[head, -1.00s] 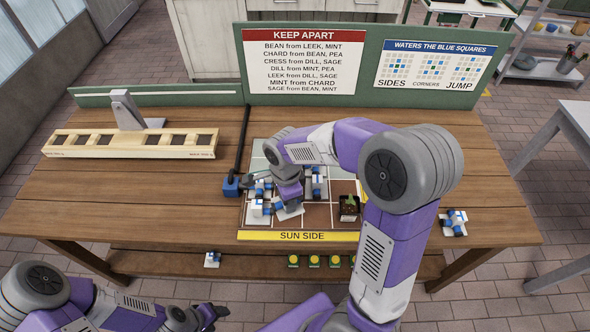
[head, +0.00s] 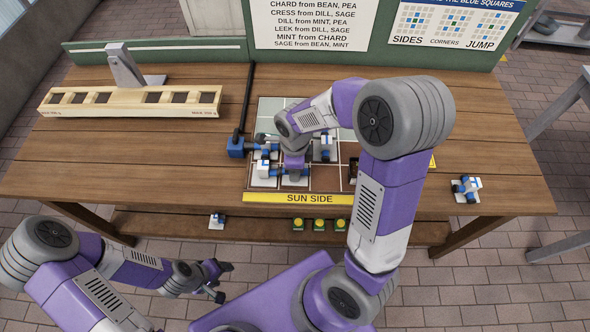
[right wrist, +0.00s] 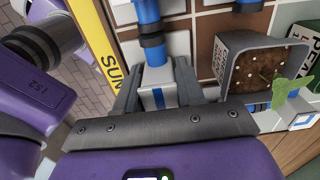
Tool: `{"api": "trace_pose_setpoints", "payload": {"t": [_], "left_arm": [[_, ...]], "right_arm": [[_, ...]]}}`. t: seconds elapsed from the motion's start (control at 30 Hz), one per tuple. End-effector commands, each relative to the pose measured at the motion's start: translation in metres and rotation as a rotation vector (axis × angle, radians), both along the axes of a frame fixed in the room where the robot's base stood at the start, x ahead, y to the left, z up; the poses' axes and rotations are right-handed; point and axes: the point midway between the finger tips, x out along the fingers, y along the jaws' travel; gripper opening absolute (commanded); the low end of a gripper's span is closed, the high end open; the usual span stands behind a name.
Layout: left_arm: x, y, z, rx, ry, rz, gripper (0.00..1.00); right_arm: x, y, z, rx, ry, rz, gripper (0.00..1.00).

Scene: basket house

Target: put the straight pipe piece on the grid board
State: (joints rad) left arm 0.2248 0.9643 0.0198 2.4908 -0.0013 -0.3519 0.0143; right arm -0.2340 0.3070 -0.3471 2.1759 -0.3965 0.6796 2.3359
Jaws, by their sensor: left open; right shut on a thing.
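The grid board (head: 270,107) lies on the wooden table, with a yellow SUN SIDE strip on its near edge. My right gripper (head: 294,172) is down at the board's front row. In the right wrist view its fingers are shut on the straight pipe piece (right wrist: 158,97), white with a blue stripe. The piece is at the board surface, in line with a blue pipe with a black collar (right wrist: 152,40). Whether they touch is unclear. The gripper hides much of the piece in the head view. My left gripper (head: 222,281) is open and empty, in front of the table.
Other blue-and-white pieces stand on the board, one left (head: 263,170) and one behind right (head: 325,150). A soil-filled pot (right wrist: 265,65) stands close beside my right gripper. A blue inlet block (head: 237,147) borders the board's left. Another piece (head: 465,188) lies at the table's right.

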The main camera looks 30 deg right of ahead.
Motion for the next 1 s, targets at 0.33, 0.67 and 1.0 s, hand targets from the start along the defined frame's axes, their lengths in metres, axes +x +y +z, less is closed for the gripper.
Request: {"api": "trace_pose_setpoints", "payload": {"t": [0.33,0.67,1.0], "left_arm": [[0.0,0.0,-0.004,0.0,0.0,0.0,0.59],[0.0,0.0,-0.006,0.0,0.0,0.0,0.59],[0.0,0.0,0.0,0.0,0.0,0.0,0.59]], "right_arm": [[0.0,0.0,-0.011,0.0,0.0,0.001,0.07],[0.0,0.0,-0.013,0.0,0.0,0.001,0.64],[0.0,0.0,-0.004,0.0,-0.001,0.001,0.64]]}}
